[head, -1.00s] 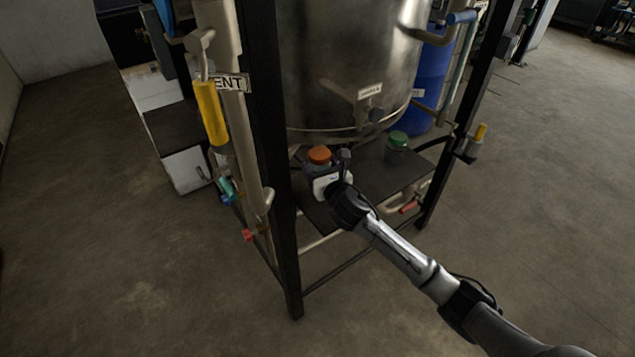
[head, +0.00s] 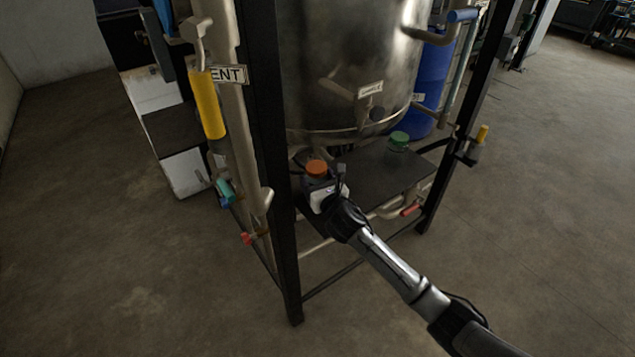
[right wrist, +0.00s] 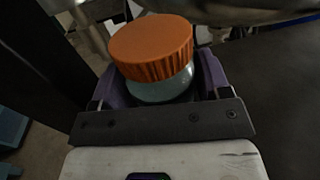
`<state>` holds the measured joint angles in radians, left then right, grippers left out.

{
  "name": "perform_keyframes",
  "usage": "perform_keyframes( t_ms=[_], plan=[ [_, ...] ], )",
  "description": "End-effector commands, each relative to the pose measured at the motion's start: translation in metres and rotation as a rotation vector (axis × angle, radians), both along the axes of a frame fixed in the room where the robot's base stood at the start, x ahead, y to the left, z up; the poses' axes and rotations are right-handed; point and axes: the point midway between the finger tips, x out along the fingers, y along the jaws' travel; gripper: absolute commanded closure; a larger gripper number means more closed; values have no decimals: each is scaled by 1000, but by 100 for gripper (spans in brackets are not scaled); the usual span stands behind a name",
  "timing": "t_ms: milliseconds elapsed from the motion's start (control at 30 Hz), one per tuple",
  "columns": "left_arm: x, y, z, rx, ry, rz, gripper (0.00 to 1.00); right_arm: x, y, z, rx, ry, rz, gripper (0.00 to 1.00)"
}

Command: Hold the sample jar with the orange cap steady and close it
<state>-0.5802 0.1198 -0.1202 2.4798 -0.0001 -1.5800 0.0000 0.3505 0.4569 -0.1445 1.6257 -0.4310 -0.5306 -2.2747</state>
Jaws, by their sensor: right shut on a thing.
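The sample jar with the orange cap (head: 317,168) stands on the dark shelf under the steel vessel. In the right wrist view the orange cap (right wrist: 151,48) sits on top of the glass jar body (right wrist: 160,88); whether it is tight I cannot tell. My right gripper (head: 322,182) is shut on the jar, its purple-padded fingers on either side of the glass below the cap, as the right wrist view (right wrist: 160,85) shows. The jar's lower part is hidden behind the gripper. My left gripper is not in view.
A green-capped jar (head: 398,141) stands at the right on the same dark shelf (head: 375,175). The steel vessel (head: 350,60) hangs close above. Black frame posts (head: 272,150) and a pipe with a yellow handle (head: 207,105) stand to the left. A blue drum (head: 432,75) is behind.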

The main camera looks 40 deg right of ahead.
Motion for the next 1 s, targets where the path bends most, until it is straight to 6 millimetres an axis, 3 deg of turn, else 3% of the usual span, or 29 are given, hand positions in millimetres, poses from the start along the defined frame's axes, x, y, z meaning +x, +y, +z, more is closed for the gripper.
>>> perform_keyframes(
  t_ms=[333,367,600,900,1000],
  plan=[
    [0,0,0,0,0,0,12,0,0,-2,0,-1,0,96],
    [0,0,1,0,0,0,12,0,0,-2,0,-1,0,27],
    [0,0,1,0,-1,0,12,0,0,-2,0,0,-1,4],
    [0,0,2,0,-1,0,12,0,0,2,0,-1,-1,4],
    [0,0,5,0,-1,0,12,-9,2,2,-1,2,-1,4]
  ],
)
